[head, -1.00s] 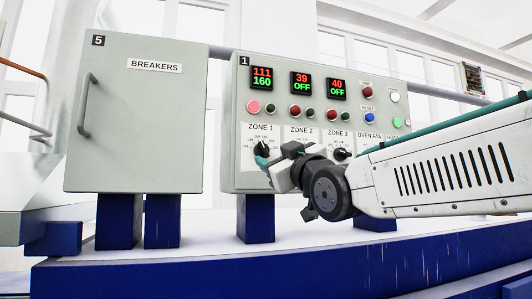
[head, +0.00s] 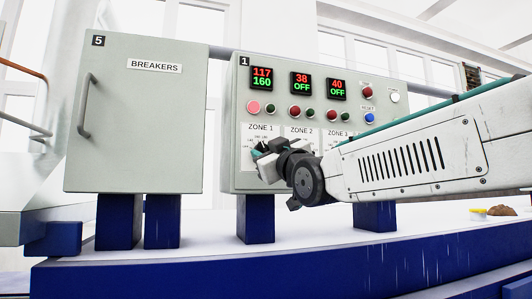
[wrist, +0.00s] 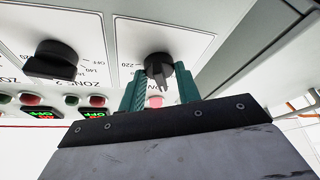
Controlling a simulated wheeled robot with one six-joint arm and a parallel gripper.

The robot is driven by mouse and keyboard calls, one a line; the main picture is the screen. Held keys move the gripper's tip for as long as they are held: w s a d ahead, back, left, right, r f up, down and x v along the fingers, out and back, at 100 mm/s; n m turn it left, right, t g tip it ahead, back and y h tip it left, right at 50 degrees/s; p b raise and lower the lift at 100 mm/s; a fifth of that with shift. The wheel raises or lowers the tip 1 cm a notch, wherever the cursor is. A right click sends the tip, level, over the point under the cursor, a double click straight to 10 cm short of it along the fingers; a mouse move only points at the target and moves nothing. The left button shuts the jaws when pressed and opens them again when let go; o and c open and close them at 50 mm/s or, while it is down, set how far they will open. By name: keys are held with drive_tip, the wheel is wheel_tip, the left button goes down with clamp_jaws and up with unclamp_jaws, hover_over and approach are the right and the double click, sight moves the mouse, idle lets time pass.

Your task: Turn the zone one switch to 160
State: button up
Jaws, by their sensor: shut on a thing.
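The zone one switch (wrist: 158,66) is a black knob on a white dial plate. In the wrist view it sits between the teal fingers of my gripper (wrist: 160,92), which is shut on it. A "220" mark shows beside the knob; other dial marks are hidden, so I cannot tell its exact setting. In the head view my gripper (head: 262,152) is at the zone 1 dial plate (head: 251,134) and covers much of it. The zone 1 display (head: 262,78) reads 117 in red over 160 in green.
The zone 2 switch (wrist: 52,60) is next to the held knob in the wrist view. Displays for zone 2 (head: 300,83) and zone 3 (head: 337,90) read OFF below. A breakers cabinet (head: 135,120) stands left. My arm covers the panel's right part.

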drive_tip(key=shift+a+m+t+h, duration=0.1)
drive_tip(key=shift+m+t+h, duration=0.45)
drive_tip(key=shift+m, duration=1.05)
drive_tip(key=o, duration=1)
drive_tip(key=shift+c, duration=0.2)
drive_tip(key=v, duration=0.8)
